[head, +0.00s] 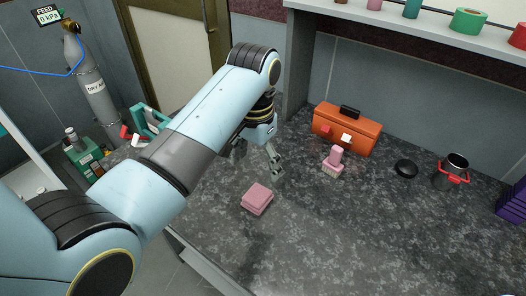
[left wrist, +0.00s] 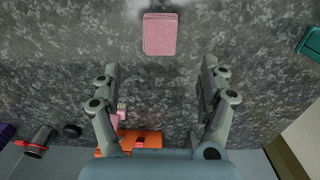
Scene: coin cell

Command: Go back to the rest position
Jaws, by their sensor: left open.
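My left arm comes in from the left in the head view. Its gripper (head: 273,165) hangs over the dark speckled bench (head: 300,240), behind the pink block (head: 257,198). In the left wrist view the gripper (left wrist: 160,75) has its two fingers wide apart with nothing between them. The pink block also shows there (left wrist: 160,34), beyond the fingertips and apart from them. My right gripper is in neither view.
An orange box (head: 347,133) stands at the back, with a pink brush-like item (head: 333,162) before it. A black disc (head: 405,168) and a dark cup with a red holder (head: 453,170) lie farther right. A grey cylinder (head: 95,100) stands at left. The bench's front right is clear.

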